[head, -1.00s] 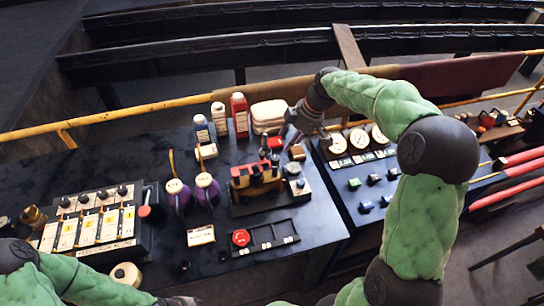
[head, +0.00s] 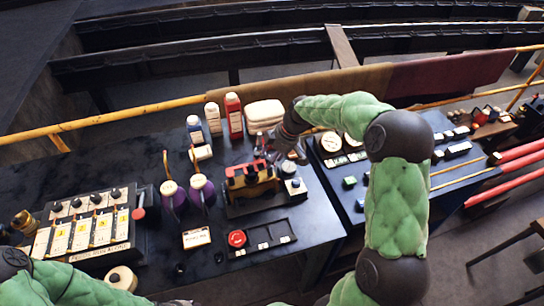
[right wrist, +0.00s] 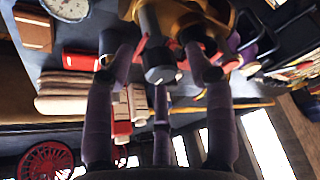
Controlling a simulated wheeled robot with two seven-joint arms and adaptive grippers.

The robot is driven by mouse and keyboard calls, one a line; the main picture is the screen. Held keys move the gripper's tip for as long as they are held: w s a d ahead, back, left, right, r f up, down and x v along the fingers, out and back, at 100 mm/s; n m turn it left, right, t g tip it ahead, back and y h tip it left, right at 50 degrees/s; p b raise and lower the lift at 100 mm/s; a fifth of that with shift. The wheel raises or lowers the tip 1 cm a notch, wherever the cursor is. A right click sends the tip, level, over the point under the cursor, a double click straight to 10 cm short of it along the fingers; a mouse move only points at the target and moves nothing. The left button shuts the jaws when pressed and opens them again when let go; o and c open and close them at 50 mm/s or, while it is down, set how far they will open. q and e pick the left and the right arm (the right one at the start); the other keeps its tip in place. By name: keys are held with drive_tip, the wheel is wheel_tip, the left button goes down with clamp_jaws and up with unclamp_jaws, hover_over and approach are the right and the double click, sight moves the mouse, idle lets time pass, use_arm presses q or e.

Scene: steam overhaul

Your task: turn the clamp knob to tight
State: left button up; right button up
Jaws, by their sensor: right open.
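The red and brass clamp fixture (head: 252,182) stands on a dark base at the middle of the dark bench. In the right wrist view, a dark knob-like cylinder (right wrist: 160,74) with a pale mark on its end faces the camera; I take it for the clamp knob.
Two purple bottles (head: 202,190) stand left of the fixture. White (head: 213,120) and red (head: 234,116) bottles and folded cloths (head: 264,114) are behind. A gauge panel (head: 352,158) is on the right.

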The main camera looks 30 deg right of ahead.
drive_tip(key=c, duration=1.1)
